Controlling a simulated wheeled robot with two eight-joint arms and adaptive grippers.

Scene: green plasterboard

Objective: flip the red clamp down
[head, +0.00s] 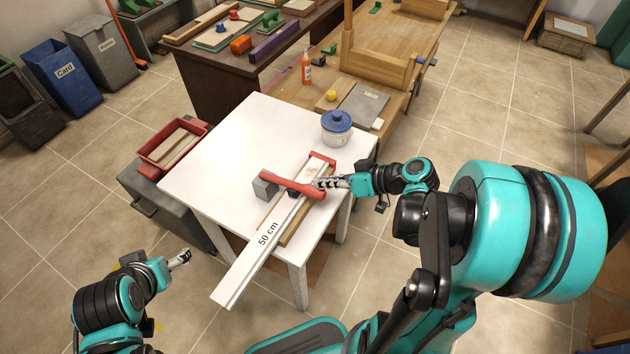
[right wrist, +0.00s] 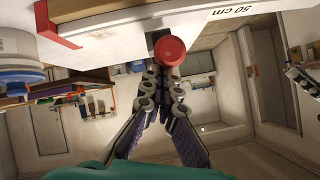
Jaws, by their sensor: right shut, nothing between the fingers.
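The red clamp (head: 292,185) is a bar lying crosswise over a long white plank marked "50 cm" (head: 262,245) on the white table. Its left end is by a grey block (head: 265,187). In the right wrist view its round red end (right wrist: 170,50) faces the camera. My right gripper (head: 322,183) is shut and empty, at the clamp's right end; its fingertips (right wrist: 160,78) show just below the red end. I cannot tell if they touch. My left gripper (head: 184,257) hangs clear of the table at the lower left; its fingers are too small to judge.
A blue lidded pot (head: 336,126) stands on the table behind my right gripper. A red tray (head: 173,144) sits beyond the table's left edge. The table's left half (head: 225,160) is bare. The plank overhangs the front edge.

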